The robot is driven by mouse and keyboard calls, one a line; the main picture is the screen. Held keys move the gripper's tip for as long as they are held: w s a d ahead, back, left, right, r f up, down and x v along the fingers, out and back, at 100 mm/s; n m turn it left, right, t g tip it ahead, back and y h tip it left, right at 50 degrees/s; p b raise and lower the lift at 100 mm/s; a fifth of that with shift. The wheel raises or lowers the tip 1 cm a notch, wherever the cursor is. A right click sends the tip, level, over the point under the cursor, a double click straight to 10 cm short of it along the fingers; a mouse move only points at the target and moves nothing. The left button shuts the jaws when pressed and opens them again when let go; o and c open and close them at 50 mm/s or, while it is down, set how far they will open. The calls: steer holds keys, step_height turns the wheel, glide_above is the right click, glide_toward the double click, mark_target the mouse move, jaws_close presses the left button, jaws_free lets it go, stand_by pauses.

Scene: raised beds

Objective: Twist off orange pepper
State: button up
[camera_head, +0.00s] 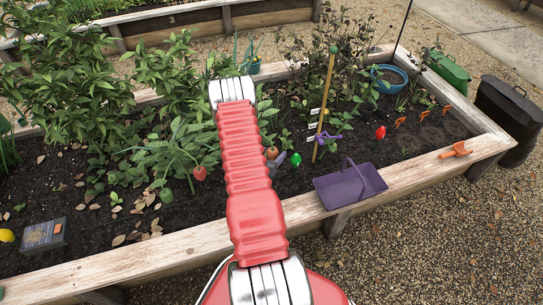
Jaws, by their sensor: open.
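A small rounded orange-brown thing (271,153) shows just right of my red arm, low in the bed; part of it is hidden, and I cannot tell whether it is the orange pepper. A red-orange fruit (200,173) hangs low on the leafy plant left of my arm. My arm reaches up and over the bed from the bottom middle. My gripper is not visible past the arm's white far joint. A small grey shape beside the orange-brown thing is too small to identify.
A purple trug (350,187) sits on the wooden front rim (190,242). An orange trowel (455,150) lies on the rim at right. A wooden stake (324,103) stands in the soil. A blue-green round tub (388,79) is at back right. Dense foliage fills the left.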

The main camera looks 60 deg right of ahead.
steer(key=shift+c, duration=0.7)
steer(key=c, duration=1.2)
